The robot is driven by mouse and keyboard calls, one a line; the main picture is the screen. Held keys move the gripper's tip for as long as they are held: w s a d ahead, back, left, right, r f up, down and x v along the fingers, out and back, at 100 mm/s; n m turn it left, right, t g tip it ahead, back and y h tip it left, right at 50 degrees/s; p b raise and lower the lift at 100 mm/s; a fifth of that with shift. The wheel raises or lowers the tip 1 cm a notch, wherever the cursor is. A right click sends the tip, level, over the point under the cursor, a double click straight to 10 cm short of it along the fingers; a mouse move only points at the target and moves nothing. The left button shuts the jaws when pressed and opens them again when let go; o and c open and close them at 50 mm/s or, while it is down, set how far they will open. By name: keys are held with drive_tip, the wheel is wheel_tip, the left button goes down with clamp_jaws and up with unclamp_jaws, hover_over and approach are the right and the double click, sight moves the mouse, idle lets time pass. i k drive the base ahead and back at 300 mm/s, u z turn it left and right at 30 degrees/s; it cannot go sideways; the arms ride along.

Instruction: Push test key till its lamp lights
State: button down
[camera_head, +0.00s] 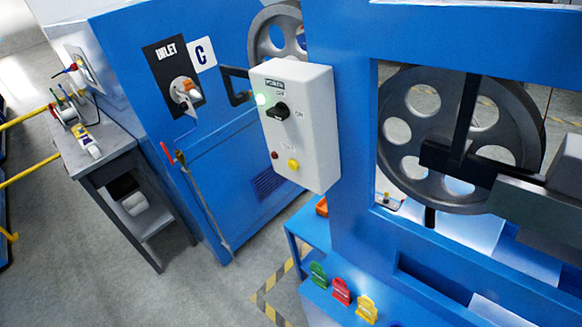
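A white control box (298,125) is mounted on the blue machine frame, tilted in the picture. On its lower face is a round yellow key (293,164), with a small dark red lamp (274,155) to its left. The lettering near them is too small to read surely. The red lamp looks unlit. Nothing covers the yellow key. My gripper is not in view.
A large grey pulley wheel (455,135) sits behind the frame at right. A blue cabinet (215,150) with a rotary switch (186,93) stands at left, beside a grey bench (85,150). Green, red and yellow tags (341,291) sit on a low blue ledge.

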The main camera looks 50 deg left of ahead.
sight(292, 164)
drive_tip(key=z, duration=1.5)
drive_tip(key=k, duration=0.95)
drive_tip(key=u, duration=1.25)
drive_tip(key=i, duration=0.5)
drive_tip(key=z, duration=0.15)
